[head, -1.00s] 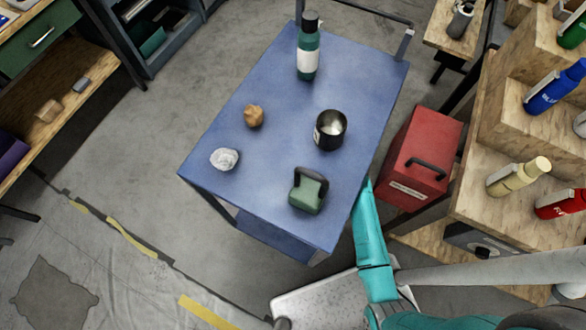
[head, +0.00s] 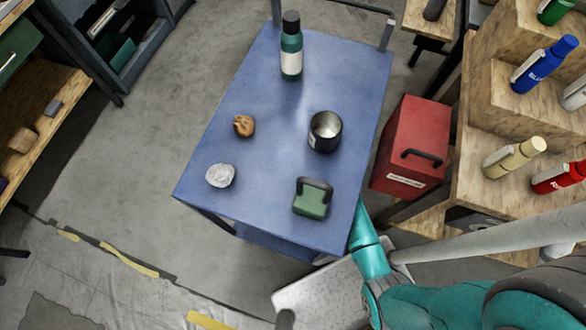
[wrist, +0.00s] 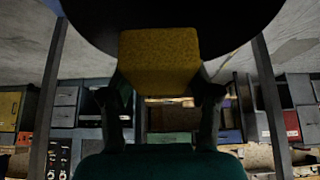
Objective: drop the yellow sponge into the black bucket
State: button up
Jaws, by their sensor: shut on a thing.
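The yellow sponge (wrist: 159,58) is a blocky piece held between the two dark fingers of my gripper (wrist: 165,88) in the wrist view. My gripper is shut on it. A large dark shape (wrist: 100,18) with a rounded edge fills the top of the wrist view behind the sponge. I cannot tell whether it is the black bucket. I make out no black bucket for certain in the head view. There my teal arm reaches down beside the blue table's right edge, and my gripper and the sponge are hidden.
A red box (head: 412,140) and wooden shelves with bottles stand right. Open floor lies left.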

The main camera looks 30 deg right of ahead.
jog(key=o, duration=1.2)
jog(key=shift+v, duration=3.75)
